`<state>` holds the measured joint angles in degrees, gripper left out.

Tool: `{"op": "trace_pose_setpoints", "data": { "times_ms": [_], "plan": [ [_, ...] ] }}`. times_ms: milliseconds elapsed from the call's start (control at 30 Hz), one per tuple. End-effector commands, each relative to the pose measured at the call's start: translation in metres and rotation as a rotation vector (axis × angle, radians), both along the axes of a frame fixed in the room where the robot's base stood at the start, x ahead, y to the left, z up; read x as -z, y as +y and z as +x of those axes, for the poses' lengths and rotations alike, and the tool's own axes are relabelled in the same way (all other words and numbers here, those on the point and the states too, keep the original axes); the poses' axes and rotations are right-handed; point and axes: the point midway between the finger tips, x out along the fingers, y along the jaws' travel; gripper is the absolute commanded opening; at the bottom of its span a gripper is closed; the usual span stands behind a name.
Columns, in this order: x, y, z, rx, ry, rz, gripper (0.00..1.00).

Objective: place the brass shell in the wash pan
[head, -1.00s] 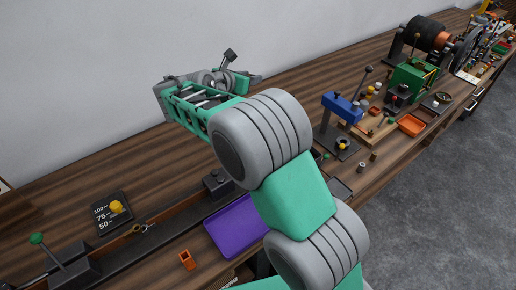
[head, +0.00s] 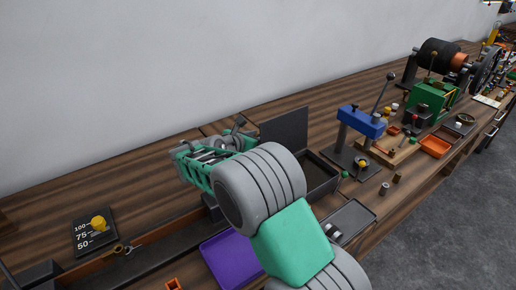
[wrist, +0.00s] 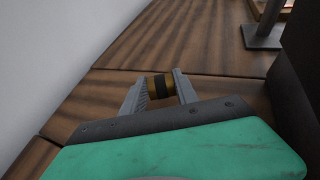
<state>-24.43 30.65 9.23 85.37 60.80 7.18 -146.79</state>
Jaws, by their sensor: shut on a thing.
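A brass shell (wrist: 160,87) with a dark band around its middle is in the wrist view, between the two fingers of my gripper (wrist: 159,81). The gripper is shut on it and holds it above the wooden bench. In the head view my gripper is at the far side of the bench, left of a dark upright panel, and my own arm hides the shell. I cannot tell for sure which container is the wash pan.
The dark upright panel (head: 286,129) stands close to the right of my gripper. A purple tray (head: 226,262) lies at the front, partly behind my arm. A blue press (head: 360,122) and an orange tray (head: 435,147) are farther right. The wall runs behind the bench.

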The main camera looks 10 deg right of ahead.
Motion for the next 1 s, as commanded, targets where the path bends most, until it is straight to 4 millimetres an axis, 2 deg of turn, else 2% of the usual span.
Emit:
{"op": "trace_pose_setpoints", "data": {
  "times_ms": [33,133,467,500,733,1000],
  "plan": [
    [0.014,0.000,0.000,0.000,0.005,-0.004,0.00],
    [0.028,0.000,0.000,0.000,0.004,-0.002,0.00],
    [0.031,0.000,0.000,-0.001,0.001,-0.001,0.00],
    [0.032,0.000,0.000,-0.001,0.001,-0.001,0.38],
    [0.032,0.000,0.000,-0.001,0.002,-0.001,0.57],
    [0.031,0.000,0.000,0.000,0.001,-0.001,0.58]
  ]
}}
